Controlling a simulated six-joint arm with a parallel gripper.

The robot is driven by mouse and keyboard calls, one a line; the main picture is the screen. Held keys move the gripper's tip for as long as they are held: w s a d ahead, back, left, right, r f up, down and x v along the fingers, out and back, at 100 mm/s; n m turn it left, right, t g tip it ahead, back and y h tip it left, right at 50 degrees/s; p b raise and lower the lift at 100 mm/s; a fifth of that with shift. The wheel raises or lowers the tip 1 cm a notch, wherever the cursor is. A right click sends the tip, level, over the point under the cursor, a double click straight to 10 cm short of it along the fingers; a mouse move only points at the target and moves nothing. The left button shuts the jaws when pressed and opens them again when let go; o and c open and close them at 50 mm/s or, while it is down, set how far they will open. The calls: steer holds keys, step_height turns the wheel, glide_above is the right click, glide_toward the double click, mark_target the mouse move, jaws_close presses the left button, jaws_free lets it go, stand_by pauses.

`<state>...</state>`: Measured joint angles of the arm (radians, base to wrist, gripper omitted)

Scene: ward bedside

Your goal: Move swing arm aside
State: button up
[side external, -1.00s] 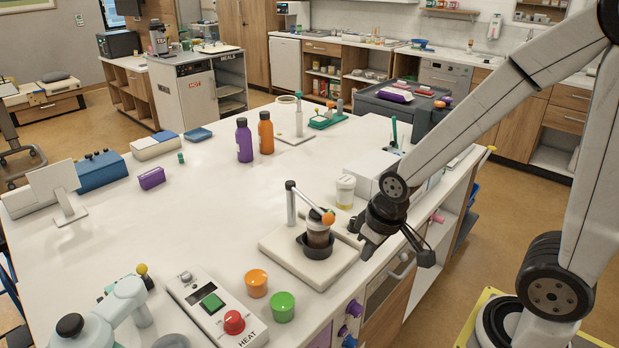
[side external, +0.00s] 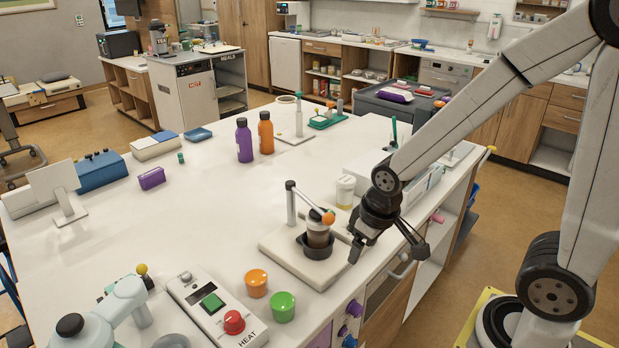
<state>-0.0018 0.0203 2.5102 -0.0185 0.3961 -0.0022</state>
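My gripper (side external: 387,254) is just right of the plate, near the counter's front edge. Its fingers are spread apart with nothing seen between them. It looks apart from the knob, though the depth gap is hard to judge.
A pale yellow-filled jar (side external: 345,191) and a white box (side external: 375,170) stand behind my gripper. An orange cup (side external: 257,284), a green cup (side external: 282,307) and a HEAT control box (side external: 216,312) are at the front. The counter left of the post is clear.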

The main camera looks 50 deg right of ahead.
step_height(320, 180, up, 6)
steer(key=n+g+h, duration=0.2)
glide_above(328, 214)
steer(key=s+a, duration=0.1)
steer(key=a, duration=0.1)
steer(key=shift+w+d+r, duration=0.25)
steer(key=shift+w+r, duration=0.05)
steer(key=shift+w, duration=0.05)
steer(key=shift+f, duration=0.1)
steer(key=shift+w+d+f, duration=0.1)
steer(key=shift+d+f, duration=0.15)
steer(key=shift+f, duration=1)
steer(key=shift+s+d+f, duration=0.1)
steer(key=shift+d+f, duration=0.1)
steer(key=shift+f, duration=1.05)
steer(key=shift+w+d+f, duration=0.1)
steer(key=shift+d+f, duration=0.15)
steer(key=shift+f, duration=1)
steer(key=shift+c, duration=0.2)
jaws_close()
